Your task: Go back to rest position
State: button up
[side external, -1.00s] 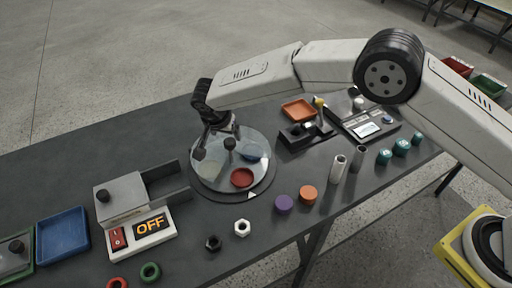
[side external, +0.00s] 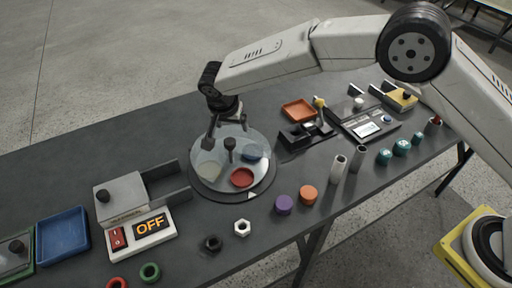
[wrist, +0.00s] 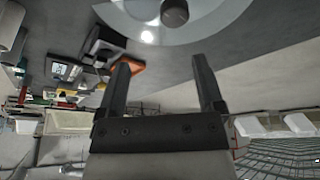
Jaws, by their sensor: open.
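My gripper (side external: 226,142) is above the round turntable (side external: 205,187) with the glass-like cover in the side external view. Its two fingers are spread, with nothing between them. The fingers also show in the wrist view (wrist: 160,75), apart and empty. A dark knob (side external: 230,146) stands up at the middle of the turntable and shows at the top of the wrist view (wrist: 174,12). The turntable has a red section (side external: 242,178), a blue section and a pale section. I cannot tell the exact gap between the fingertips and the cover.
An OFF switch box (side external: 150,232) and a grey block (side external: 122,196) stand at the left. Purple (side external: 284,205) and orange (side external: 308,195) discs and two metal tubes (side external: 338,168) stand in front right. An orange tray (side external: 299,111) and a scale (side external: 368,128) are behind. Space above the table is open.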

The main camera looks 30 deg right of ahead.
jog(key=s+d+r+n+y, duration=0.1)
jog(key=s+d+r+n, duration=0.25)
jog(key=d, duration=0.55)
jog(key=s+d+n+y, duration=0.1)
jog(key=s+d+n, duration=0.1)
jog(key=s+d, duration=0.6)
jog(key=s+d+n+y, duration=0.1)
jog(key=s+d+n, duration=0.1)
jog(key=s+d, duration=0.6)
jog(key=s, duration=0.7)
jog(key=shift+r+n, duration=0.15)
jog(key=shift+n, duration=0.2)
